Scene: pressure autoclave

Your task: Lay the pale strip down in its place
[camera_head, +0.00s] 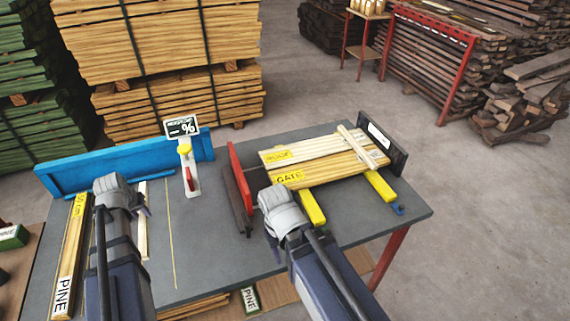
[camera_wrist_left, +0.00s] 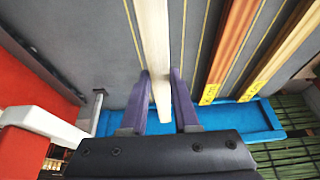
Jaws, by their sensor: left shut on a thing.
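The pale strip (camera_wrist_left: 154,35) lies lengthwise between the two fingers of my left gripper (camera_wrist_left: 162,78), which is shut on it. Its near end sticks out past the fingers toward the blue fence (camera_wrist_left: 235,118). In the head view the strip (camera_head: 143,235) shows just right of my left gripper (camera_head: 132,197), which hides part of it. Whether the strip touches the table is unclear. Thin yellow lines run on the grey tabletop (camera_head: 205,245) roughly alongside it.
A "PINE" plank (camera_head: 70,255) lies left of my left arm. A white stand with a "%" sign (camera_head: 182,128) is by the blue fence (camera_head: 110,160). A red plate (camera_head: 239,175), yellow bars (camera_head: 379,186) and a dark end plate (camera_head: 382,142) surround the boards. The table's middle is clear.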

